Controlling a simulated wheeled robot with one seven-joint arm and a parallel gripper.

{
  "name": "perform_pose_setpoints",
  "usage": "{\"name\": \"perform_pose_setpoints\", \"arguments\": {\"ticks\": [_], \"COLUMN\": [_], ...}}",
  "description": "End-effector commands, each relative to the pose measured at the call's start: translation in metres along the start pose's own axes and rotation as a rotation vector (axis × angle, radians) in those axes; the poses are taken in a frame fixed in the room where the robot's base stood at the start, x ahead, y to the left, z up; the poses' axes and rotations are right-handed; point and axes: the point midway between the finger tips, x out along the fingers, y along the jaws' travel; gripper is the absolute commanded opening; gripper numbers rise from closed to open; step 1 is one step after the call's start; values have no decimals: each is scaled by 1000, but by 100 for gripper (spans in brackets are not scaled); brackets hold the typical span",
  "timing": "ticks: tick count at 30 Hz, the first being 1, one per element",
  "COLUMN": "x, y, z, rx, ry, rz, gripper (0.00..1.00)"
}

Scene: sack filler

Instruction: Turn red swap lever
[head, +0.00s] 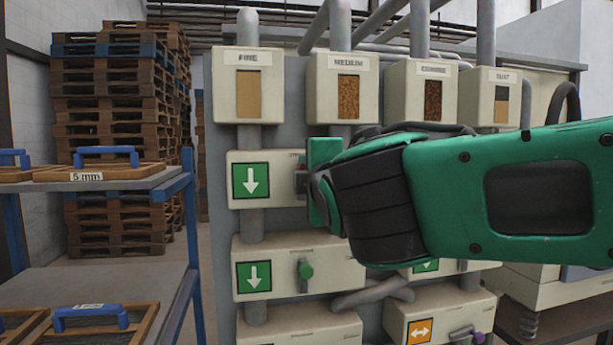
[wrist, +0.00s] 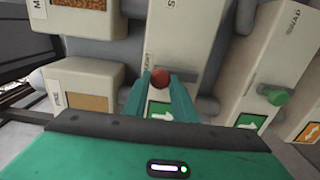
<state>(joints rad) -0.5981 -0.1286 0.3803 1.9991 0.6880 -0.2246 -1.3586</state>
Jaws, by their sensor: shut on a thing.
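The red lever's round knob (wrist: 160,77) shows between the two green fingers of my gripper (wrist: 163,84) in the wrist view. My gripper is shut on it. In the head view my gripper (head: 312,178) is at the upper box (head: 266,165) with a green down-arrow sign, and it covers nearly all of the lever there. The lever's angle is hard to tell. A green-knobbed lever (head: 305,270) is on the box below; it also shows in the wrist view (wrist: 276,96), apart from my fingers.
Boxes with windows of material, including the left one (head: 248,92), line the top of the panel. A lower box has an orange arrow sign (head: 420,330) and a purple-knobbed lever (head: 468,334). Pipes run between boxes. A rack (head: 178,188) with blue-handled screens stands left, with pallets (head: 120,110) behind.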

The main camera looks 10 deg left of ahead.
Motion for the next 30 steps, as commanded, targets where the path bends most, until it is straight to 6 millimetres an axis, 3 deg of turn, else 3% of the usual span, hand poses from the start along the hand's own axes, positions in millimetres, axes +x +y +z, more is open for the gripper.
{"name": "perform_pose_setpoints", "arguments": {"ticks": [1,3,14,30], "x": [0,0,-4,-90], "y": [-3,-3,0,-1], "z": [-2,-2,0,0], "rx": [-1,-1,1,1], "ry": [4,3,1,3], "rz": [-6,-5,-1,-2], "gripper": [29,43,43,43]}}
